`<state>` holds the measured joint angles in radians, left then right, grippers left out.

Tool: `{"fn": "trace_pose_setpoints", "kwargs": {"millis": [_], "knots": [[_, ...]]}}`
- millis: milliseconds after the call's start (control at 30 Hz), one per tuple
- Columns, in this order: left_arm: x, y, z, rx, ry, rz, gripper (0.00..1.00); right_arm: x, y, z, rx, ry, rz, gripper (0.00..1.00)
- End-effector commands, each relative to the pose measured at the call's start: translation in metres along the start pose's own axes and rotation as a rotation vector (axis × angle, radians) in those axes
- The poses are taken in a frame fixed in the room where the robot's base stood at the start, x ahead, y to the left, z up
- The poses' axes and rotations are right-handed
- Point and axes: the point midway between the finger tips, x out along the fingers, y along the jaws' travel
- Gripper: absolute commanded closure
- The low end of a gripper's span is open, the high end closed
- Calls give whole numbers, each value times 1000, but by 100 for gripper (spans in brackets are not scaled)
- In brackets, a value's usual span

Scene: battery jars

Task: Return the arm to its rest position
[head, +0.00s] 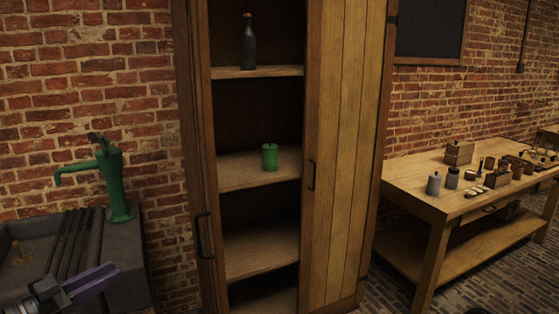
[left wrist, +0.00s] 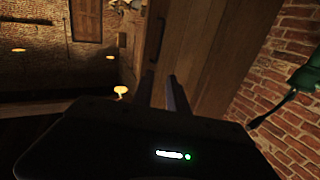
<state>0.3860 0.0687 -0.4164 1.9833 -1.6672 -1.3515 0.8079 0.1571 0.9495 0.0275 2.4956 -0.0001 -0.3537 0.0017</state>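My left gripper (head: 104,274) is at the lower left of the head view, in front of the grey stone sink. In the left wrist view its two dark fingers (left wrist: 162,84) stand apart with nothing between them. It touches no object that I can see. The rest of my left arm is mostly out of the picture. My right gripper is not in view.
A green pump (head: 112,182) stands at the sink (head: 122,262). The open cabinet (head: 345,150) holds a green jar (head: 270,157) and a dark bottle (head: 248,45). A workbench (head: 420,192) with several small items is at the right.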

Motion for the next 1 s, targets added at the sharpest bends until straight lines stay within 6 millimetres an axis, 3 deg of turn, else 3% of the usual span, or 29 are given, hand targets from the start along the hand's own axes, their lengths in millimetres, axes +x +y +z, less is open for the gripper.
{"fn": "trace_pose_setpoints", "kwargs": {"millis": [267, 367, 467, 633, 767, 867, 1000], "knots": [[-1, -44, 7, 86, -10, -207, 81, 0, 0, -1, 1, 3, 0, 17], [2, -59, 19, 77, -20, -294, 81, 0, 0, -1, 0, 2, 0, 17], [9, -72, 42, 45, -47, -383, 81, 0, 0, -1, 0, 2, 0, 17], [28, -75, 117, -82, -163, -521, 81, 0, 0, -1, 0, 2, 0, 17], [44, -48, 201, -230, -322, -589, 81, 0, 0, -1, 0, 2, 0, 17], [52, -3, 272, -362, -479, -606, 81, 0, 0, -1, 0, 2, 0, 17], [51, 79, 354, -534, -704, -584, 81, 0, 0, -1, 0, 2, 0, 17]]}}
